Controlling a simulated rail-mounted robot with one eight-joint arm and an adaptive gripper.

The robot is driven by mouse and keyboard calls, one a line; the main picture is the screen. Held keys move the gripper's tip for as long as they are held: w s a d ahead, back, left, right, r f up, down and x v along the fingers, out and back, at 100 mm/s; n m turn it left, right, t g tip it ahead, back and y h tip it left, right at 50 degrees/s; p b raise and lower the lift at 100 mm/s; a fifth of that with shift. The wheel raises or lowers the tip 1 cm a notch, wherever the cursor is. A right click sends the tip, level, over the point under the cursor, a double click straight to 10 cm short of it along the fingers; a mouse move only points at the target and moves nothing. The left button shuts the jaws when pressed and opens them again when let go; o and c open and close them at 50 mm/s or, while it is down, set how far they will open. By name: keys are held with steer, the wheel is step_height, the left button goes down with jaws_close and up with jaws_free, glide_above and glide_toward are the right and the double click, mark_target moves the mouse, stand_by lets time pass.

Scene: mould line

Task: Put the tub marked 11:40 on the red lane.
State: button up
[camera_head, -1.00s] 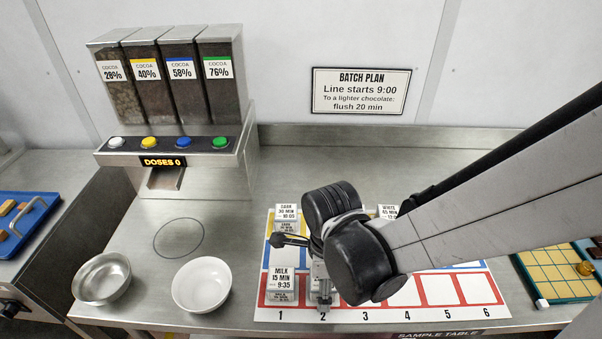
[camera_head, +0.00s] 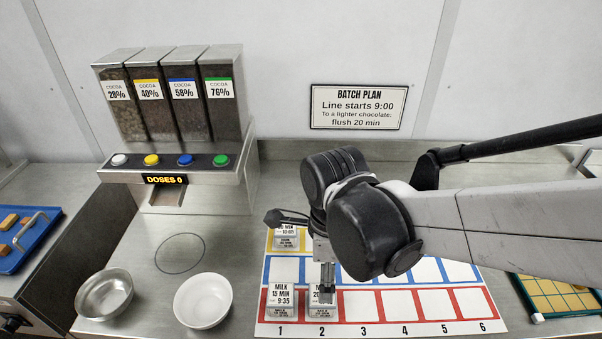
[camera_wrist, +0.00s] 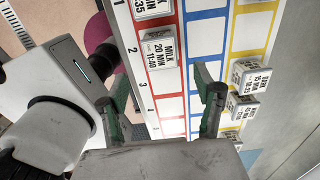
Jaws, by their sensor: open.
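The tub marked 11:40 (camera_wrist: 162,48) is a white block-like tub reading MILK 20 MIN 11:40. It sits in square 2 of the red lane, as the wrist view shows. In the head view the same tub (camera_head: 315,301) is partly hidden behind my gripper (camera_head: 327,291). The red lane (camera_head: 445,303) is the board's front row. In the wrist view my gripper (camera_wrist: 164,88) is open, with its two fingers apart and nothing between the tips. The tub lies beyond the fingertips.
The MILK 15 MIN 9:35 tub (camera_head: 282,298) stands beside it in red square 1. Another tub (camera_head: 286,238) is on the yellow lane; several tubs show along that side in the wrist view. A white bowl (camera_head: 203,300) and a metal bowl (camera_head: 104,296) stand left of the board.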

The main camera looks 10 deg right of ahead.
steer(key=shift+r, duration=0.6)
steer(key=w+d+r+n+t, duration=0.1)
steer(key=d+r+n+t, duration=0.6)
steer(key=n, duration=1.2)
steer(key=d+r, duration=0.2)
steer(key=d, duration=0.1)
steer(key=shift+n, duration=0.4)
steer(key=shift+w+d, duration=0.1)
step_height(320, 180, down, 4)
steer(key=b, duration=0.3)
steer(key=shift+r, duration=0.25)
